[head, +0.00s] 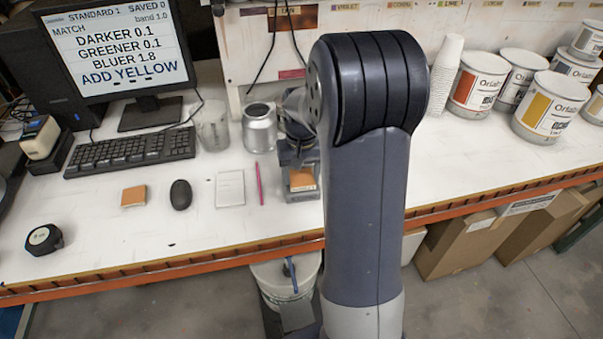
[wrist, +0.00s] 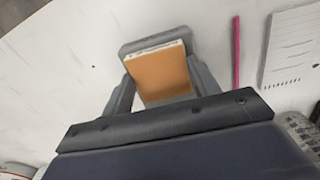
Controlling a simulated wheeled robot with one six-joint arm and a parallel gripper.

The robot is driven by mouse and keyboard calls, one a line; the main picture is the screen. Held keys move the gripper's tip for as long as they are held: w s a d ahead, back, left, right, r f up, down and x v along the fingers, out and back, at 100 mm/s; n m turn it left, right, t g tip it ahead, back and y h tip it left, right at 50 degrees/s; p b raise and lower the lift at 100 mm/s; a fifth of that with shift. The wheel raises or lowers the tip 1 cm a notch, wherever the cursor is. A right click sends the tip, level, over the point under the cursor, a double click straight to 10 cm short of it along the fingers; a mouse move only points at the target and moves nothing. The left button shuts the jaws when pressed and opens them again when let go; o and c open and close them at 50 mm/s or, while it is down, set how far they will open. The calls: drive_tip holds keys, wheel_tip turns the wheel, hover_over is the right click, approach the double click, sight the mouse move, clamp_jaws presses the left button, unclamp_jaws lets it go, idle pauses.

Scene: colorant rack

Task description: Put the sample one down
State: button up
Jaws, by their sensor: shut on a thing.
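An orange-brown sample card (wrist: 160,74) with a pale edge is between the two grey fingers of my gripper (wrist: 162,80), which is shut on it. In the head view the same card (head: 302,179) shows just left of my arm, over the white bench, with my gripper (head: 301,172) around it. A grey piece shows at the card's far edge; I cannot tell whether it is part of my gripper or whether the card touches the bench. A second orange-brown card (head: 133,196) lies flat on the bench, left of the mouse. No number is readable on either card.
A pink pencil (head: 259,184), a white notepad (head: 230,188) and a black mouse (head: 180,193) lie left of my gripper. A metal can (head: 259,128) and a clear beaker (head: 212,127) stand behind. The bench's front edge (head: 250,247) is close. The monitor (head: 118,45) reads "ADD YELLOW".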

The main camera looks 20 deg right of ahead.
sight(302, 179)
drive_tip(key=shift+f, duration=0.2)
drive_tip(key=shift+f, duration=0.2)
drive_tip(key=o, duration=1)
drive_tip(key=shift+r, duration=0.1)
wheel_tip(302, 179, up, 12)
drive_tip(key=shift+r+b, duration=0.15)
drive_tip(key=shift+b, duration=0.15)
